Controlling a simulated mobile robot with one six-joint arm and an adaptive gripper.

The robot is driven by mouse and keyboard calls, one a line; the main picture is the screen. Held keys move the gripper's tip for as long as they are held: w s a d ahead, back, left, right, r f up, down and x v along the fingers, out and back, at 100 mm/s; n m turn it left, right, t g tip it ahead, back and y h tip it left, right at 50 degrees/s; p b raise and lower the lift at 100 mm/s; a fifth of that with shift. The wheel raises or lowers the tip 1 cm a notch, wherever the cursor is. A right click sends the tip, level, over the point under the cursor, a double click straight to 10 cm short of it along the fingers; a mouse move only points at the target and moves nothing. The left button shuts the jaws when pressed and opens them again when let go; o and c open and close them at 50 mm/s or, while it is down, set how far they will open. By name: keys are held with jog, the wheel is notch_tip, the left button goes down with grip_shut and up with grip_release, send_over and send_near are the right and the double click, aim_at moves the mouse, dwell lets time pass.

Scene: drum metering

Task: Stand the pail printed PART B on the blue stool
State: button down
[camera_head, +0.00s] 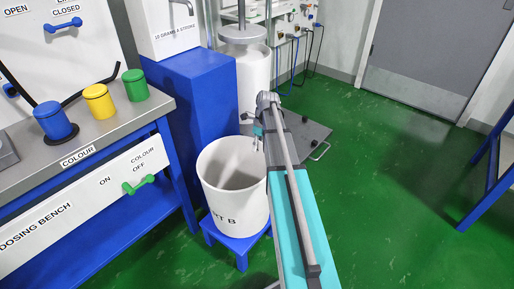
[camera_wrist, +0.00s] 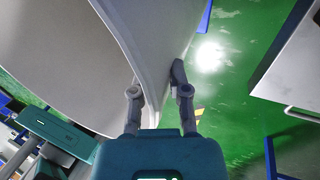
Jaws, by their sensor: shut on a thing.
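The white pail printed PART B (camera_head: 228,208) is upright over the blue stool (camera_head: 240,246). Its base appears to meet the stool top, though a small gap cannot be ruled out. Only the end of the print shows, "RT B". The pail is open at the top and looks empty inside. My gripper (camera_head: 258,142) is at the pail's right rim. In the wrist view my gripper (camera_wrist: 157,88) has one finger on each side of the pail wall (camera_wrist: 150,55) and is shut on it. My arm hides part of the pail's right side.
The dosing bench (camera_head: 84,130) stands at left with blue, yellow and green cups (camera_head: 134,84). A blue pedestal (camera_head: 196,95) and a white drum (camera_head: 254,80) are behind the pail. A dark plate with a handle (camera_head: 306,140) lies behind my arm.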

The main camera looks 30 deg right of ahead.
aim_at(256, 154)
jog(key=shift+w+d+f+b, duration=0.1)
jog(key=shift+w+f+b, duration=0.1)
jog(key=shift+f+b, duration=0.85)
jog(key=shift+w+f+b, duration=0.15)
jog(key=shift+f+b, duration=0.8)
jog(key=shift+b, duration=0.05)
jog(key=c, duration=0.6)
grip_release()
jog(key=shift+c, duration=0.2)
jog(key=shift+r, duration=0.15)
jog(key=p+v, duration=1.1)
jog(key=shift+d+r, duration=0.25)
jog(key=shift+r, duration=0.05)
